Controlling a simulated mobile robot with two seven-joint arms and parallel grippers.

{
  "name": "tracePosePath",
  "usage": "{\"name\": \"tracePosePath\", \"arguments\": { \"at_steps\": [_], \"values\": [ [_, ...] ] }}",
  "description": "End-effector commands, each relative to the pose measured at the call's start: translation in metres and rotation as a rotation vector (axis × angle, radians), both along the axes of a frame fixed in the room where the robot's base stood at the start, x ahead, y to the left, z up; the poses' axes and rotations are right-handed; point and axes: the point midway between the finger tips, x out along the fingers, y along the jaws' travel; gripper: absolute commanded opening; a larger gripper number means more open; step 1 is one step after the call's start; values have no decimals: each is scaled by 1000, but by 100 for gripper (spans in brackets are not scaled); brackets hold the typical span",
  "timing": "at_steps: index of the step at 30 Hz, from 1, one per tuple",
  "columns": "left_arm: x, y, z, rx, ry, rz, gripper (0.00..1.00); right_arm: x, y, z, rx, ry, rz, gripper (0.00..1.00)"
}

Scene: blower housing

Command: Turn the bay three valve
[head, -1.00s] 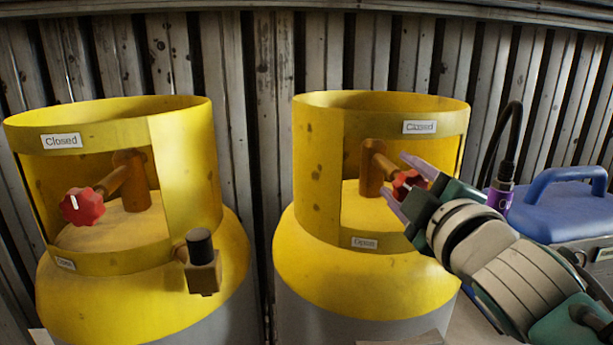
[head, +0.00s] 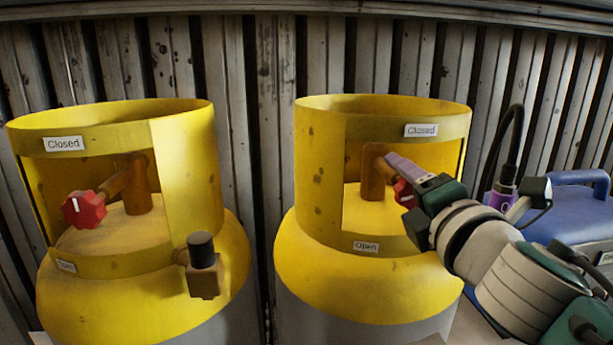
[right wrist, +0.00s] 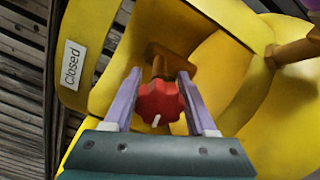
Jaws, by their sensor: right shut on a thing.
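Two yellow gas cylinders stand side by side. The right cylinder (head: 320,175) has a red valve knob (head: 404,192) on a brown stem inside its collar opening. My right gripper (head: 401,172) is shut on this knob. In the right wrist view its purple fingers lie on either side of the knob (right wrist: 160,101), whose white mark points down the picture toward the palm. In the head view the fingers and wrist cover much of the knob. The left cylinder (head: 185,160) has a similar red knob (head: 84,209), untouched. No bay number is readable. My left gripper is not in view.
The right collar carries a "Closed" label (head: 421,130) above and an "Open" label (head: 366,246) below the opening. A brown block with a black cap (head: 202,262) juts from the left cylinder. A blue-handled case (head: 570,215) stands at right. A corrugated wall (head: 270,60) closes the back.

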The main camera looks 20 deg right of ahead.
Motion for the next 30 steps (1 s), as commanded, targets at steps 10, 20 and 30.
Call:
{"name": "tracePosePath", "arguments": {
  "at_steps": [10, 20, 30],
  "values": [
    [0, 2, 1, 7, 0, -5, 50, 0, 0, 0, -88, 22, 1, 1],
    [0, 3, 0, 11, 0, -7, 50, 0, 0, 0, -94, 23, 0, 1],
    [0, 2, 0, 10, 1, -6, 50, 0, 0, 0, -93, 22, 0, 84]
  ]
}}
